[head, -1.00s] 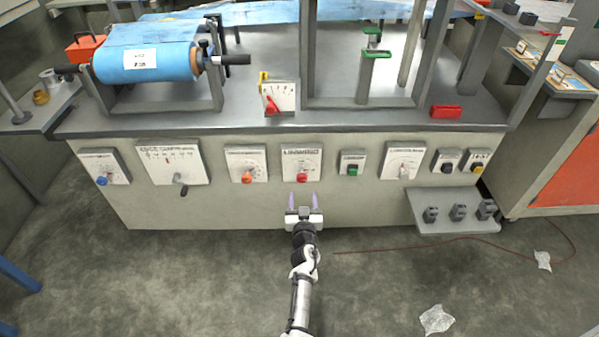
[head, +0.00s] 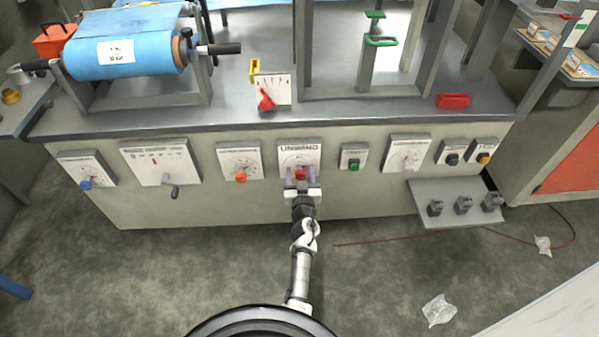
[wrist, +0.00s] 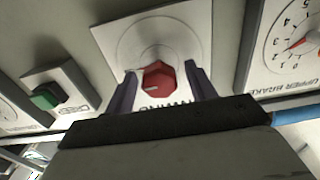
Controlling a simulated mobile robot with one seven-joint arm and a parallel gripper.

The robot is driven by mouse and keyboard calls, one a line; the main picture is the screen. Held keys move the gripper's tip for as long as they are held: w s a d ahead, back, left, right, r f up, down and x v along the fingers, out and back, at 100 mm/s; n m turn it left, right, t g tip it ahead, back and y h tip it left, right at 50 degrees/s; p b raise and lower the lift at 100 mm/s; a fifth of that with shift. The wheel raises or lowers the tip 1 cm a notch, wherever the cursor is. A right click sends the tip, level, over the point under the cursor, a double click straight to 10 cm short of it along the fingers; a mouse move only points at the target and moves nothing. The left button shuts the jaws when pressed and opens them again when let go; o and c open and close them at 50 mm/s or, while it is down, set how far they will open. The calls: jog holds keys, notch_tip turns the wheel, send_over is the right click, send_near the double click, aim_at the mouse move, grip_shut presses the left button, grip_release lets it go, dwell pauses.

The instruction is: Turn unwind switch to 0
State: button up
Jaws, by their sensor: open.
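The unwind switch is a red knob (head: 300,174) on a white plate (head: 299,150) marked "UNWIND", on the front panel of the machine. In the wrist view the red knob (wrist: 158,80) has a pale mark on its face, and the plate's lettering is partly hidden by my gripper. My gripper (head: 301,180) is open in front of the plate.
An orange knob (head: 241,177) on its own plate is to the left, and a green button (head: 354,163) to the right. A small shelf (head: 420,210) juts out at lower right. The floor in front is mostly clear.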

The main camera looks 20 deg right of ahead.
jog(key=c, duration=1)
jog(key=shift+o, duration=0.2)
jog(key=shift+n, duration=0.3)
jog(key=n, duration=0.3)
jog(key=shift+a+n, duration=0.1)
jog(key=shift+n, duration=0.3)
jog(key=n, duration=0.4)
jog(key=shift+n, duration=0.3)
jog(key=n, duration=0.4)
jog(key=shift+a+f+b, duration=0.1)
jog(key=shift+f+b, duration=0.05)
jog(key=shift+b, duration=0.2)
jog(key=shift+n+b, duration=0.35)
jog(key=shift+n, duration=2.15)
